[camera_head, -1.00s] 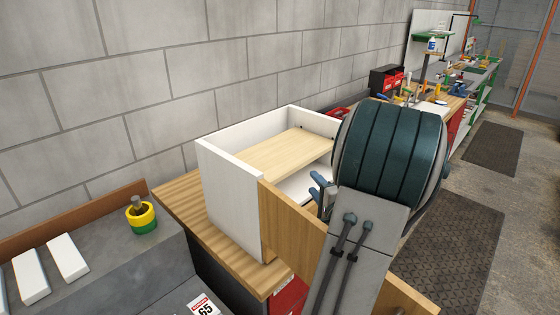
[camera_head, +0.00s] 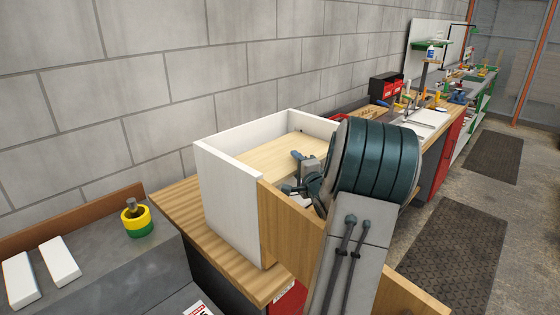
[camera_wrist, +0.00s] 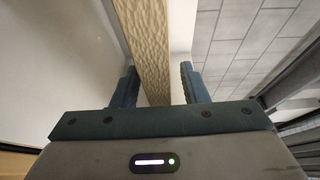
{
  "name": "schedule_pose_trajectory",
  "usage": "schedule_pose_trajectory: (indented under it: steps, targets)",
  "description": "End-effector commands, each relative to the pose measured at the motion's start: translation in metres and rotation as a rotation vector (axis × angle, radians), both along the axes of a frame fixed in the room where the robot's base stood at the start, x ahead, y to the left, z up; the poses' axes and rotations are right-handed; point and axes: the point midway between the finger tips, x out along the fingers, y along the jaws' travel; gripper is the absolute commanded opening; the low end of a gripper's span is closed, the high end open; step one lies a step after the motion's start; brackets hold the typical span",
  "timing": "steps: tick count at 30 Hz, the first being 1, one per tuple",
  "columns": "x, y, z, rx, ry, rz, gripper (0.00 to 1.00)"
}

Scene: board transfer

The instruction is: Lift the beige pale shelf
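The beige pale shelf (camera_head: 262,158) is a flat wooden board lying level inside a white open-topped box (camera_head: 222,185). In the wrist view, the shelf's textured edge (camera_wrist: 150,45) runs between the two blue fingers. My gripper (camera_head: 294,172) is at the shelf's near right part, one finger above the board and the other lower. In the wrist view my gripper (camera_wrist: 162,86) has its fingers apart, with a gap on the right of the edge. The left finger is close to the edge; contact cannot be told. My arm hides the shelf's right end.
A brown wooden front panel (camera_head: 285,222) stands along the box's near side, close below my gripper. The box sits on a wooden worktop (camera_head: 185,215) against a block wall.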

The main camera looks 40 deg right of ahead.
Motion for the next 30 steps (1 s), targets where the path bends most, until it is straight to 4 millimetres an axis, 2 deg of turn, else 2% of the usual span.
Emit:
schedule_pose_trajectory:
  steps: [7,8,9,12,25,30]
  targets:
    - [0.002,-0.001,0.001,0.000,-0.001,0.000,0.40]
    - [0.002,-0.001,0.001,0.000,-0.001,0.000,0.34]
    - [0.002,-0.001,0.001,0.000,-0.001,0.000,0.23]
    - [0.002,-0.001,0.001,0.000,-0.001,0.000,0.00]
    - [0.001,-0.001,0.005,-0.003,-0.005,0.000,0.00]
    - [-0.002,-0.001,0.016,-0.007,-0.006,0.000,0.00]
